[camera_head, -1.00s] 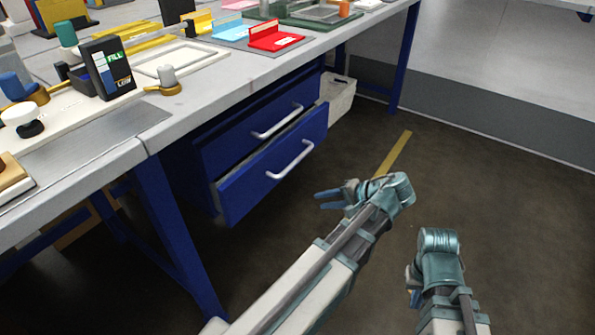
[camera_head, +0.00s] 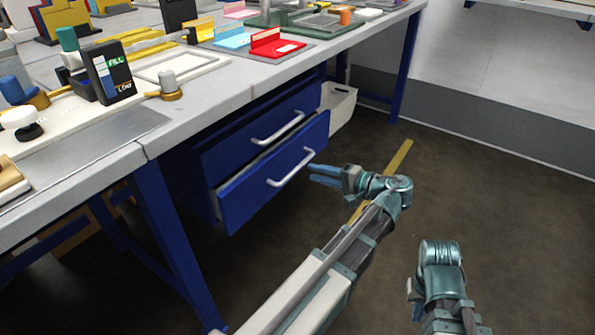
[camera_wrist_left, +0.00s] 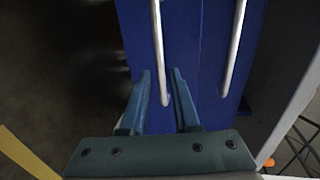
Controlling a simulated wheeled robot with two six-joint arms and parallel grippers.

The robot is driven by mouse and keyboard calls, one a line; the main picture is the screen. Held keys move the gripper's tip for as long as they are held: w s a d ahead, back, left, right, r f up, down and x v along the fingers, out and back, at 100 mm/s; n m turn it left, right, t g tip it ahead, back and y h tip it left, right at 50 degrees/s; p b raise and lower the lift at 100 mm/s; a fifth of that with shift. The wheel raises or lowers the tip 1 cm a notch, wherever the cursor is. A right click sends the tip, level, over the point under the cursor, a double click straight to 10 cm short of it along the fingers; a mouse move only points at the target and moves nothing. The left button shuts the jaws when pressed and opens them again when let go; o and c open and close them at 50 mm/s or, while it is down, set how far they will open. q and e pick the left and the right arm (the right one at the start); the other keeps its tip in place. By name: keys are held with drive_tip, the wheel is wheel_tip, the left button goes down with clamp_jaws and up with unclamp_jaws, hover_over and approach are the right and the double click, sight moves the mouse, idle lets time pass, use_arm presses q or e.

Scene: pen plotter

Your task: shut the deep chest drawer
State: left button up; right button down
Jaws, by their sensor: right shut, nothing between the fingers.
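The deep lower drawer (camera_head: 245,197) of the blue chest under the workbench stands partly open. Its front juts out past the upper drawer and it has a white bar handle (camera_head: 291,168). My left gripper (camera_head: 312,175) is open and empty, just right of the drawer front, with its fingers pointing at it. In the left wrist view, the lower drawer's handle (camera_wrist_left: 159,50) lies in line with the gap between the fingers (camera_wrist_left: 162,75); I see no clear contact. My right gripper (camera_head: 417,312) is shut and empty at the lower right, mostly hidden by its arm.
The upper drawer (camera_head: 240,140) looks shut, with its own handle (camera_head: 278,128). A blue bench leg (camera_head: 170,235) stands left of the chest. A pale bin (camera_head: 340,105) is behind the chest. The bench top (camera_head: 205,95) overhangs the drawers. The floor to the right is clear.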

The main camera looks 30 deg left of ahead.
sight(297, 166)
use_arm(q)
drive_tip(key=b+x, duration=0.1)
drive_tip(key=x, duration=0.6)
drive_tip(key=shift+a, duration=0.1)
clamp_jaws()
idle(1.3)
